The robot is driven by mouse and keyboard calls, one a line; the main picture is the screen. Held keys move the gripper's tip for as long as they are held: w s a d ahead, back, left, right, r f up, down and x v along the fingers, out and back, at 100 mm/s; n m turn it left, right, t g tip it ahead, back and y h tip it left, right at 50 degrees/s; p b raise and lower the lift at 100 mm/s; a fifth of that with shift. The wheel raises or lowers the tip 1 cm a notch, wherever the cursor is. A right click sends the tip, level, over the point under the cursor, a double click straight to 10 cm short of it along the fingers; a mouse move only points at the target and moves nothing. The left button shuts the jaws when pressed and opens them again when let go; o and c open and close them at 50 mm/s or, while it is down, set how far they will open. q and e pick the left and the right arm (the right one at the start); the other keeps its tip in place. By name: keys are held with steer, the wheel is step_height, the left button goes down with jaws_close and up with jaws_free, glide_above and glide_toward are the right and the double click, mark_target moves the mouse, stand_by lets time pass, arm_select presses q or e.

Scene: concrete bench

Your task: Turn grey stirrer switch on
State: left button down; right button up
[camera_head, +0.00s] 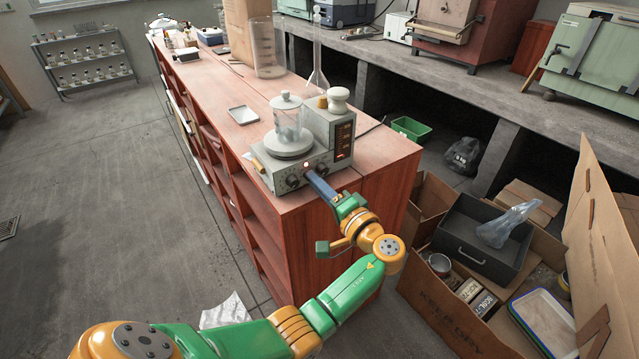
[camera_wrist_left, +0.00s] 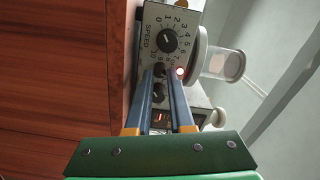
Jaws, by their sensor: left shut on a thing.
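The grey stirrer (camera_head: 319,150) stands at the near end of the wooden bench, with a lidded glass beaker (camera_head: 287,120) on its round plate. That view shows the speed dial (camera_wrist_left: 167,40) just past the fingertips. My left gripper (camera_head: 309,174) is at the front panel, its blue fingers closed around a small dark knob or switch (camera_wrist_left: 160,68) beside the lamp. The fingers partly hide the panel, and the switch's exact position is unclear. My right gripper is not in view.
An open cardboard box (camera_head: 440,310) with a dark tray lies on the floor at right.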

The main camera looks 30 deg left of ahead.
arm_select(q)
steer(key=shift+a+r, duration=0.1)
steer(key=c, duration=1.1)
jaws_free()
steer(key=shift+a, duration=0.3)
steer(key=b+v, duration=0.1)
steer(key=v, duration=0.6)
steer(key=shift+b, duration=0.4)
steer(key=shift+f, duration=0.2)
